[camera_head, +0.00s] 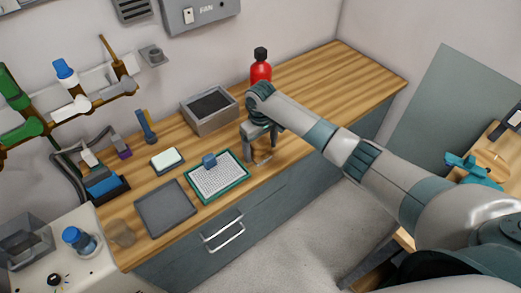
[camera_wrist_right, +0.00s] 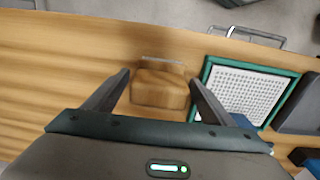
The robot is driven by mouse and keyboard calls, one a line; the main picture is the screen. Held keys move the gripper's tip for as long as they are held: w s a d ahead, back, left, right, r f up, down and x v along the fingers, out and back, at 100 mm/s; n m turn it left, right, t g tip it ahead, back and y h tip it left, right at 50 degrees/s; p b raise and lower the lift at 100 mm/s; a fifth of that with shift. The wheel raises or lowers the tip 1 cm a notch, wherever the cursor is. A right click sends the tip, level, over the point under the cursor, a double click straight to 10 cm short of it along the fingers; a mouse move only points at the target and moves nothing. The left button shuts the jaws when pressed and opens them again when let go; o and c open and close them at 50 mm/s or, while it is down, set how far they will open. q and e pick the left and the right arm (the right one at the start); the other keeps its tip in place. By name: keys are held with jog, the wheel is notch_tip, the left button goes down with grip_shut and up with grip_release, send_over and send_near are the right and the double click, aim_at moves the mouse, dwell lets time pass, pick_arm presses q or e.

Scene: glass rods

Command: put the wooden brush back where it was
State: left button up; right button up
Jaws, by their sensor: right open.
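A wooden block-shaped piece (camera_wrist_right: 158,88), which looks like the wooden brush, lies on the counter in the right wrist view, with a pale strip along its far edge. My right gripper (camera_wrist_right: 160,82) is open, with one finger on each side of it and visible gaps between. In the head view my right gripper (camera_head: 262,155) is low over the counter, just right of the green-rimmed white tray (camera_head: 242,185), and mostly hides the brush. That tray also shows in the right wrist view (camera_wrist_right: 208,78). My left gripper is in neither view.
A grey box (camera_head: 209,122) and a red bottle (camera_head: 261,72) stand behind my right gripper. A dark flat tray (camera_head: 165,208) and a white block (camera_head: 167,160) lie to the left. A rack (camera_head: 95,95) is on the wall. The counter's right end (camera_head: 345,75) is clear.

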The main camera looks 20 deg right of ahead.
notch_tip(320, 180, up, 11)
jog(key=shift+b, duration=1.05)
